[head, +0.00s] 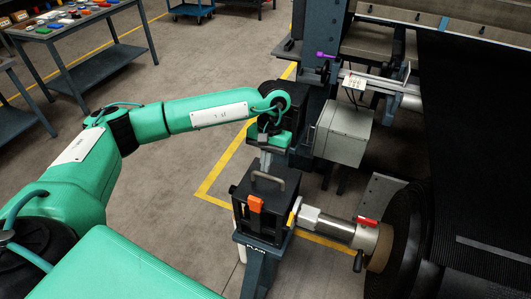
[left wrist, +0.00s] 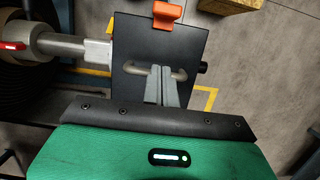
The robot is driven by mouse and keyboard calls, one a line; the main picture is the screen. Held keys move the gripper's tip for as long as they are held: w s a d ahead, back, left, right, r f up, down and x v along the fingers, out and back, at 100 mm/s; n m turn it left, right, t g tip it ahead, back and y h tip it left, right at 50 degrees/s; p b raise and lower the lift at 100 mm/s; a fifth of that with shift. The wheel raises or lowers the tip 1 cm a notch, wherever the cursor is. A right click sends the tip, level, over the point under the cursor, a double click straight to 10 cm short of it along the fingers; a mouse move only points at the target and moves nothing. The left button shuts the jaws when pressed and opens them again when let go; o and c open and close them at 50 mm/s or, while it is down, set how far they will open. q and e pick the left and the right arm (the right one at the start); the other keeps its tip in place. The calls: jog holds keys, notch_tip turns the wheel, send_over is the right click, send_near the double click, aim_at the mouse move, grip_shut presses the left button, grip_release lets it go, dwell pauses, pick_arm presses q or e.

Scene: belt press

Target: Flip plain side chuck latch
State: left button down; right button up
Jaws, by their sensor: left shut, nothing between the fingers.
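The chuck is a dark block (head: 275,207) on a stand in the lower middle of the head view. A grey loop handle (head: 270,179) is on its top, and an orange latch (head: 255,204) is on its near side. In the left wrist view the orange latch (left wrist: 168,12) is at the top, beyond the handle (left wrist: 180,75). My left gripper (head: 265,168) points down over the block's far side with its fingers shut and empty. In the left wrist view its fingertips (left wrist: 163,70) overlap the middle of the handle; I cannot tell whether they touch it.
A metal shaft (head: 335,228) with a red piece (head: 367,221) runs right from the chuck to a large black roll (head: 405,240). A grey box (head: 343,133) stands behind on the machine frame. A table with small coloured items (head: 75,30) is at far left. Floor left is clear.

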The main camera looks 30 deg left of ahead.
pick_arm(q)
jog(key=p+x, duration=0.2)
jog(key=x, duration=0.3)
jog(key=shift+s+p, duration=0.25)
jog(key=shift+p, duration=0.05)
jog(key=s+p, duration=0.2)
jog(key=shift+s, duration=0.4)
jog(key=shift+s+d+f, duration=0.1)
jog(key=shift+s, duration=0.3)
